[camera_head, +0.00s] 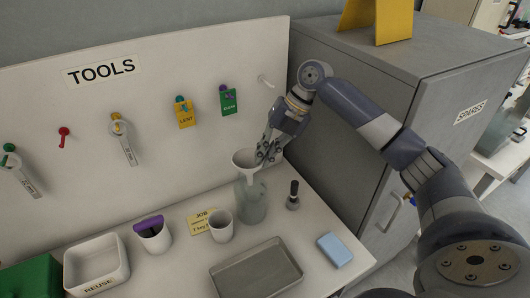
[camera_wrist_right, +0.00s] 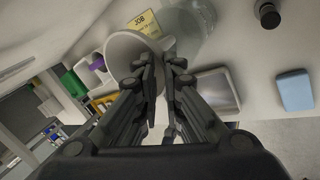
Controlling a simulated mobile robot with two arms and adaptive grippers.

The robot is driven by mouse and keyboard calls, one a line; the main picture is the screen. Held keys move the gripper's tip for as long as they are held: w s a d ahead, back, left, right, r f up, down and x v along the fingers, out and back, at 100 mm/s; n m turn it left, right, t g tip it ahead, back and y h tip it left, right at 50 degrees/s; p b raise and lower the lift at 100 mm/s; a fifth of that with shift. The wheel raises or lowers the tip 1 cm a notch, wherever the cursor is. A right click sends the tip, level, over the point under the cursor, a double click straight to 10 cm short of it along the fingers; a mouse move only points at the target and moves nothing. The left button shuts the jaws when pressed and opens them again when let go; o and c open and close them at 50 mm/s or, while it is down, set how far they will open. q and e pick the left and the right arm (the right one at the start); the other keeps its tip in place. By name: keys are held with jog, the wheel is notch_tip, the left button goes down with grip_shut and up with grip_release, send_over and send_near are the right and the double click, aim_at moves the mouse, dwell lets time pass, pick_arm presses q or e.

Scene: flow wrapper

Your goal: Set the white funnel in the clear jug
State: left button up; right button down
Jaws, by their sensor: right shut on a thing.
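The white funnel (camera_head: 243,160) is held with its wide mouth up, above the clear jug (camera_head: 252,207). Its stem overlaps the top of the jug in the head view; I cannot tell whether the tip is inside the jug's mouth. My right gripper (camera_head: 266,155) is shut on the funnel's rim at its right side. In the right wrist view the funnel (camera_wrist_right: 122,48) sits at the fingertips of my right gripper (camera_wrist_right: 165,62), and the jug (camera_wrist_right: 192,28) shows beside it, partly hidden. The jug stands upright on the bench. My left gripper is not in view.
Near the jug stand a white cup (camera_head: 221,227), a dark-topped small tool (camera_head: 293,196) and a metal tray (camera_head: 256,272). A blue block (camera_head: 334,250) lies at right. A cup with a purple item (camera_head: 153,236) and a white bin (camera_head: 97,266) are left. A grey cabinet (camera_head: 345,130) flanks the bench.

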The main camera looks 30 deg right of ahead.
jog(key=shift+p, duration=0.4)
dwell(0.4)
jog(key=shift+f, duration=0.25)
dwell(0.4)
jog(key=shift+f+b, duration=1.7)
jog(key=shift+f, duration=1.25)
jog(key=shift+f+b, duration=0.9)
jog(key=shift+f, duration=0.6)
jog(key=c, duration=1.6)
grip_release()
jog(key=shift+c, duration=0.2)
